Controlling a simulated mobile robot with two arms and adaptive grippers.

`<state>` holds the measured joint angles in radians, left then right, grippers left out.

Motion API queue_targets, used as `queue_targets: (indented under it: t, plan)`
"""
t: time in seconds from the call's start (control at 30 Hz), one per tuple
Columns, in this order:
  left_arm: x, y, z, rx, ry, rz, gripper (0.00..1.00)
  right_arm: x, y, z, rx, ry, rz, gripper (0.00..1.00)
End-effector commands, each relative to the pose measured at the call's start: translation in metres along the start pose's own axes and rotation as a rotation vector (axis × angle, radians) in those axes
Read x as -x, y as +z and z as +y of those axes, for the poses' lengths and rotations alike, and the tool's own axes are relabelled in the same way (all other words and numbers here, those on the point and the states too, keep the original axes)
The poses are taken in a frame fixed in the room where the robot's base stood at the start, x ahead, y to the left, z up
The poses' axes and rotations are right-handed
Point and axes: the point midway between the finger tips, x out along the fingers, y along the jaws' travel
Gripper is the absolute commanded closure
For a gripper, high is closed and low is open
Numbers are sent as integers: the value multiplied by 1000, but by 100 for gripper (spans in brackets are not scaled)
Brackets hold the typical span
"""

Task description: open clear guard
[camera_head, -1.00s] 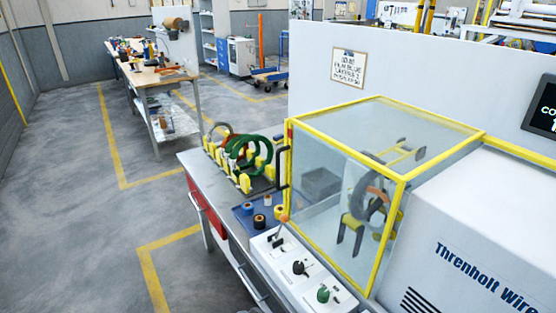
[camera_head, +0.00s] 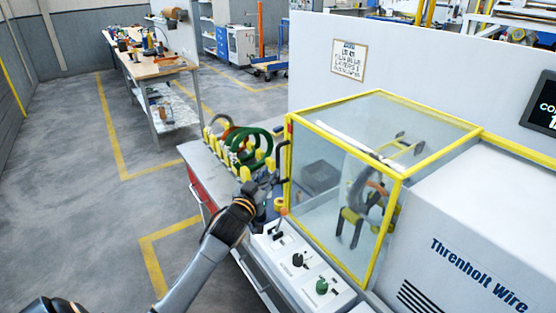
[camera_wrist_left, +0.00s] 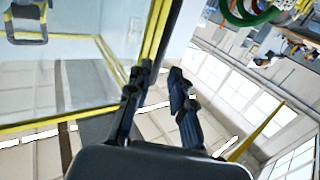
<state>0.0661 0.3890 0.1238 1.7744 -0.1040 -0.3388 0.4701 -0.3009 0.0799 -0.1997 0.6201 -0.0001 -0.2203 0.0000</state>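The clear guard (camera_head: 330,215) is a see-through box with yellow edges. It is closed over the winding head (camera_head: 362,195). A dark upright handle (camera_head: 283,150) is on its left front edge. My left gripper (camera_head: 272,175) is at the handle's lower part; I cannot tell from the head view whether they touch. In the left wrist view the two dark fingers (camera_wrist_left: 156,92) are spread apart, with the guard's clear panel (camera_wrist_left: 75,65) and yellow edge to their left. I see nothing clearly held between them. My right gripper is not in view.
A rack of green and dark coils (camera_head: 240,145) stands left of the guard, behind my left gripper. A control panel (camera_head: 300,262) with knobs lies in front. The white machine housing (camera_head: 470,240) is at right. Open floor (camera_head: 80,210) is at left.

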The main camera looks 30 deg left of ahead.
Motion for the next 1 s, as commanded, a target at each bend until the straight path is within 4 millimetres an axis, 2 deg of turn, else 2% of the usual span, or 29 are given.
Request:
queue_targets:
  t: [0.2, 0.43, 0.6, 0.9, 0.93, 1.0]
  plan:
    - [-40, -2, 0, 0, -1, 0, 78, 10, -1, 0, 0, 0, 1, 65]
    - [-67, -1, 0, 0, 0, 0, 78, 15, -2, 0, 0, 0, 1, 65]
    - [-75, 0, 0, -1, 0, -1, 78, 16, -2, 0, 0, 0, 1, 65]
    - [-77, 1, 0, -1, 1, -1, 78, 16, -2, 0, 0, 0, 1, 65]
    - [-77, 1, 0, -1, 1, -1, 82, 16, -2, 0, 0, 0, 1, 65]
    - [-77, 1, 0, -1, 0, -1, 97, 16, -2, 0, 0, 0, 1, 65]
